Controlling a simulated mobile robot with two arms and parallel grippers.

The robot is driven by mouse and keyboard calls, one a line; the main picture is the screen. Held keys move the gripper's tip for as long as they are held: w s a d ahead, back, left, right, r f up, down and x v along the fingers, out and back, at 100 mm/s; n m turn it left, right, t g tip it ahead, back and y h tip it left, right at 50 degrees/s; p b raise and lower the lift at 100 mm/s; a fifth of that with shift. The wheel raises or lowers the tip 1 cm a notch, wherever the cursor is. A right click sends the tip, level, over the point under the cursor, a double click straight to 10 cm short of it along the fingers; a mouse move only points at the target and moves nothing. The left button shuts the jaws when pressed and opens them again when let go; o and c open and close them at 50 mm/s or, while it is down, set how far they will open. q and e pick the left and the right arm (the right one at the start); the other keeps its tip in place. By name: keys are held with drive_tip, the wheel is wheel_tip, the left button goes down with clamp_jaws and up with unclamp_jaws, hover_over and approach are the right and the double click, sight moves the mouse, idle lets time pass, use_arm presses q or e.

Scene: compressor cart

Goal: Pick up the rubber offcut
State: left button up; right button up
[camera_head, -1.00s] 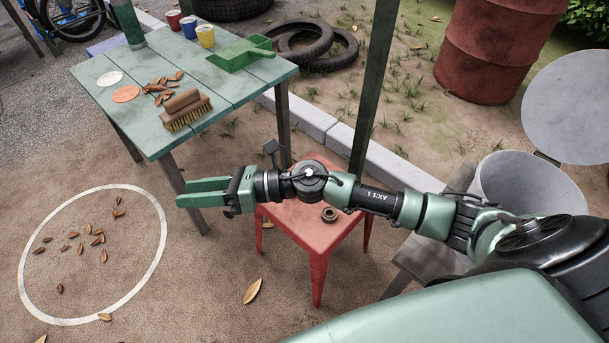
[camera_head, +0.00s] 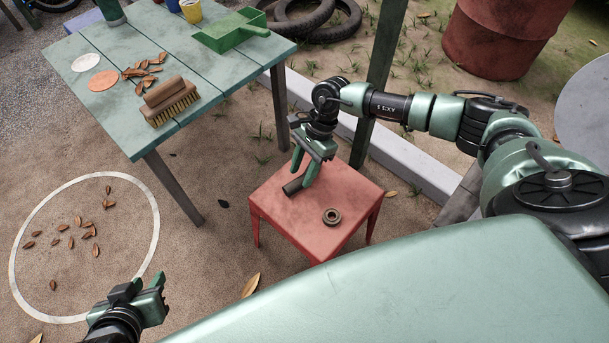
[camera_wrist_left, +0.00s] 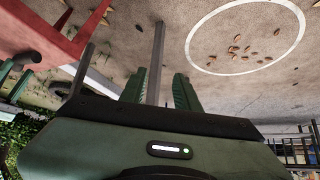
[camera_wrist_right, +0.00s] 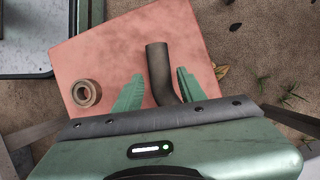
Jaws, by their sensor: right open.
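The rubber offcut, a short dark bent hose-like piece (camera_head: 292,187), lies on the red stool (camera_head: 345,190) near its left edge. My right gripper (camera_head: 303,170) points down over it, open. In the right wrist view the offcut (camera_wrist_right: 158,72) runs up between the two spread fingers (camera_wrist_right: 160,85), closer to the right one; its near end is hidden by the gripper body. I cannot tell whether a finger touches it. My left gripper (camera_head: 148,281) is at the bottom left above the ground, open and empty; its spread fingers show in the left wrist view (camera_wrist_left: 159,88).
A dark ring (camera_head: 332,216) lies on the stool beside the offcut. A green table (camera_head: 110,45) with a brush (camera_head: 170,101), dustpan (camera_head: 230,30), cups and dry leaves stands at the left. A green post (camera_head: 380,90) rises behind the stool. A white circle (camera_head: 150,245) with leaves marks the ground.

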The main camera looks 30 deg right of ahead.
sight(298, 180)
drive_tip(key=shift+x, duration=1.65)
use_arm(q)
drive_tip(key=w+r+t, duration=0.1)
drive_tip(key=w+d+r+t, duration=0.1)
drive_tip(key=w, duration=0.1)
drive_tip(key=shift+h, duration=0.3)
use_arm(e)
drive_tip(key=shift+r, duration=0.1)
clamp_jaws()
drive_tip(key=shift+r, duration=0.1)
